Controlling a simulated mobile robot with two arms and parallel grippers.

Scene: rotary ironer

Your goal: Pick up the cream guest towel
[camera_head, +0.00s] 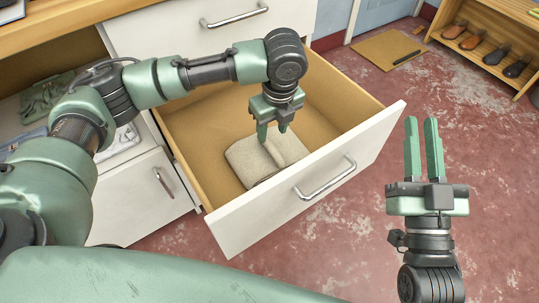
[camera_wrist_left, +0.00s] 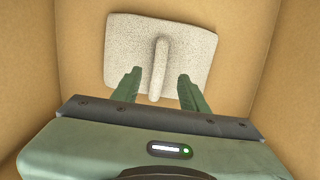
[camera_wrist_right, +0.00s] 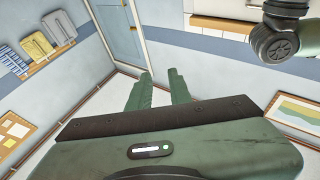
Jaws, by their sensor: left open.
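The cream guest towel (camera_head: 244,162) lies in the open drawer, folded, with a raised ridge along its middle. It also shows in the left wrist view (camera_wrist_left: 190,52), where the ridge (camera_wrist_left: 159,65) runs towards my left gripper (camera_wrist_left: 160,78). In the head view my left gripper (camera_head: 272,130) points down into the drawer over the towel. Its fingers are open, one on each side of the ridge in the wrist view; I cannot tell whether they touch it. My right gripper (camera_head: 421,122) points up, outside the drawer, with its fingers a little apart and empty.
The drawer's white front (camera_head: 310,185) has a metal handle (camera_head: 326,178), and its tan walls surround the towel. A wooden shoe rack (camera_head: 460,50) and a tan mat (camera_head: 386,46) are at the back right. Red floor is free to the right of the drawer.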

